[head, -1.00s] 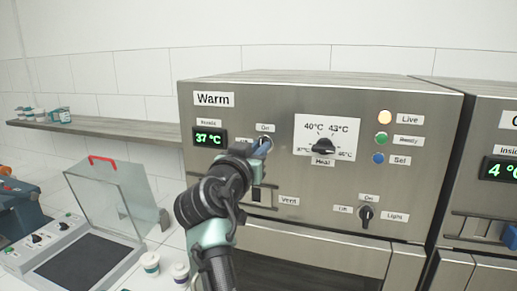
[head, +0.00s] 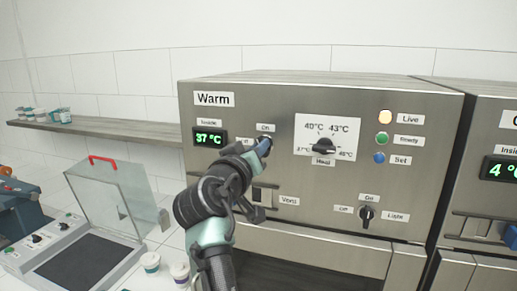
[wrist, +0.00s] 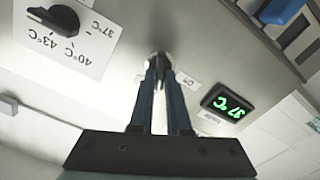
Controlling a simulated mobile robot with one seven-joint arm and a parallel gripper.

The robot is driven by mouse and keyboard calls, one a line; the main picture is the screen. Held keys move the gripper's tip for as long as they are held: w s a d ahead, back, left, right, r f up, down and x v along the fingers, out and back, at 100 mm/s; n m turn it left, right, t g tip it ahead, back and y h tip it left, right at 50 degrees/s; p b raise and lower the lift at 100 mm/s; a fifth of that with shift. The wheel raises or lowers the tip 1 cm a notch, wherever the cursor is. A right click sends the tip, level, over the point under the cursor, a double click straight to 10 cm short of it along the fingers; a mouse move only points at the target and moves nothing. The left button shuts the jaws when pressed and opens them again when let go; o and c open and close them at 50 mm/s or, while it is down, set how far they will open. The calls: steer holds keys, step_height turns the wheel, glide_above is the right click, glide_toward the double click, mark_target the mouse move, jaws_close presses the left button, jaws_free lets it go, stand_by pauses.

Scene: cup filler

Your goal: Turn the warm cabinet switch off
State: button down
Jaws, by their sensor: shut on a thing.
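The Warm cabinet (head: 375,215) has a grey metal front. Its power switch is mostly hidden by my gripper in the head view, just below the "On" label (head: 265,128) and right of a partly covered "Off" label. In the wrist view the dark switch knob (wrist: 158,58) shows between my fingertips. My gripper (head: 265,147) is shut on that knob, its two blue fingers (wrist: 160,75) on either side of it. The knob's exact pointing direction cannot be told. The green display (head: 210,138) reads 37 °C, and the yellow Live lamp (head: 385,117) looks lit.
The heat dial (head: 323,145) is right of my gripper. The light switch (head: 366,214) is lower right and the vent slider (head: 265,195) just below my wrist. A clear-lidded device (head: 105,205) and small cups (head: 150,262) stand at left. A second cabinet (head: 485,130) adjoins at right.

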steer(key=n+p, duration=0.2)
steer(key=n, duration=0.4)
steer(key=n+p, duration=0.1)
steer(key=n, duration=0.5)
steer(key=shift+a+f+n+p, duration=0.15)
steer(key=shift+f+n+p, duration=0.05)
steer(key=shift+n+p, duration=0.2)
stand_by(0.3)
steer(key=c, duration=0.9)
jaws_free()
steer(key=shift+b+v, duration=2.75)
steer(key=shift+v, duration=3.7)
